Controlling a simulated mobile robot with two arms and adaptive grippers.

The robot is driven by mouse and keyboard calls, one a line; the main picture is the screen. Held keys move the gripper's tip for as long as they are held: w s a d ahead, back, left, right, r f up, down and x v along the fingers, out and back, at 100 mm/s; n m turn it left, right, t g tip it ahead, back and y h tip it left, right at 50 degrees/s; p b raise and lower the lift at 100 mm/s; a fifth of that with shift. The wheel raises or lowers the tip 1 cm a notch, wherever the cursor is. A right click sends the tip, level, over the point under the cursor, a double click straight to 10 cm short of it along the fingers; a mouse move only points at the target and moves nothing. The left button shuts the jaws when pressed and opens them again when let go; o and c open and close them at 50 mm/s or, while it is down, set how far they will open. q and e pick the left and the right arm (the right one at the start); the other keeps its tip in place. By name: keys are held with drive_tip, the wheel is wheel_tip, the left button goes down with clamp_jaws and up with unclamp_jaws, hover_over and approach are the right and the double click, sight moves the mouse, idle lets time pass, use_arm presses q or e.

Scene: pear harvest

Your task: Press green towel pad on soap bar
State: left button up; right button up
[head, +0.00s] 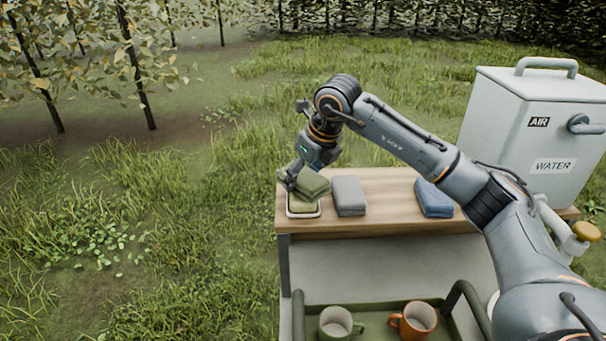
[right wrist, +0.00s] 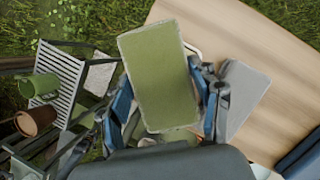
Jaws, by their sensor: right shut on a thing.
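The green towel pad (head: 313,182) is held tilted in my right gripper (head: 292,180) at the left end of the wooden table. In the right wrist view the pad (right wrist: 160,75) lies between the two fingers, its broad face toward the camera. Just below it in the head view is an olive-green soap bar (head: 303,207) in a white-rimmed dish (head: 304,215). The pad overlaps the bar's far part; I cannot tell whether they touch. In the right wrist view the pad hides the bar. My left gripper is not in view.
A grey folded towel (head: 348,196) lies close right of the dish, and a blue one (head: 433,198) farther right. A large water container (head: 535,130) stands at the right. A green mug (head: 336,324) and an orange mug (head: 415,318) stand on the lower tray. Bare wood (head: 390,200) lies between the towels.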

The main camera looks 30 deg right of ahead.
sight(303, 175)
drive_tip(key=shift+f+b, duration=0.55)
idle(1.8)
drive_tip(key=shift+r+p, duration=2.3)
drive_tip(key=shift+r, duration=1.3)
drive_tip(key=shift+f, duration=0.1)
